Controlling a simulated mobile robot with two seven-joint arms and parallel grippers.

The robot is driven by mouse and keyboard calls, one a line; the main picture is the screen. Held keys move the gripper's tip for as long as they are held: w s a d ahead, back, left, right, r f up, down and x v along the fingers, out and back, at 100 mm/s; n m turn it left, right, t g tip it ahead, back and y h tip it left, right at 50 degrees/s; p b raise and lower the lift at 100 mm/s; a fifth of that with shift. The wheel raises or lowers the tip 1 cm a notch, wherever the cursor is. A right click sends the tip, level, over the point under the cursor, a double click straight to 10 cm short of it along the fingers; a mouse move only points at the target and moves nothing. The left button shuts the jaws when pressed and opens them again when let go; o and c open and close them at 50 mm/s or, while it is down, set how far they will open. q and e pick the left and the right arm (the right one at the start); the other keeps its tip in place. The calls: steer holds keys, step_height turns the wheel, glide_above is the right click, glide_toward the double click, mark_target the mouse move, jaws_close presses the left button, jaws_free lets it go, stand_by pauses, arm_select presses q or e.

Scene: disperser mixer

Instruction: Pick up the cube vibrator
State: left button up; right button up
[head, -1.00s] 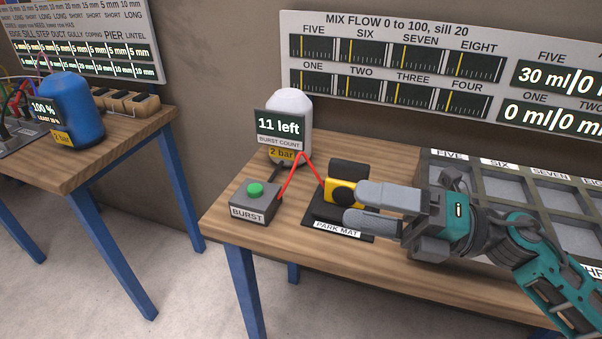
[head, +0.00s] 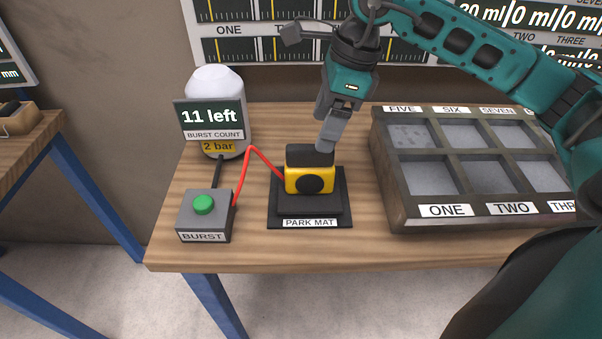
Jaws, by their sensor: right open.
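The cube vibrator (head: 296,182) is a yellow block with a black round face and a black top. It stands upright on the dark park mat (head: 344,213) on the wooden bench, with a red hose at its left. My right gripper (head: 327,143) points down with its fingertips just above or behind the vibrator's top right corner. It is open and empty. Its fingers line up in the view, so the gap hardly shows, and I cannot tell whether they touch the block. My left gripper is not in view.
Left of the mat are a grey BURST box (head: 205,222) with a green button and a white bottle (head: 215,84) with a count display. A dark compartment tray (head: 397,212) stands to the right. Bare bench (head: 265,249) lies in front of the mat.

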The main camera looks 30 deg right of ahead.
mark_target(307, 160)
steer(key=x, duration=0.9)
steer(key=shift+w+a+f, duration=0.15)
steer(key=shift+w+f, duration=0.1)
steer(key=shift+w, duration=0.05)
jaws_close()
stand_by(0.3)
steer(key=shift+r, duration=0.1)
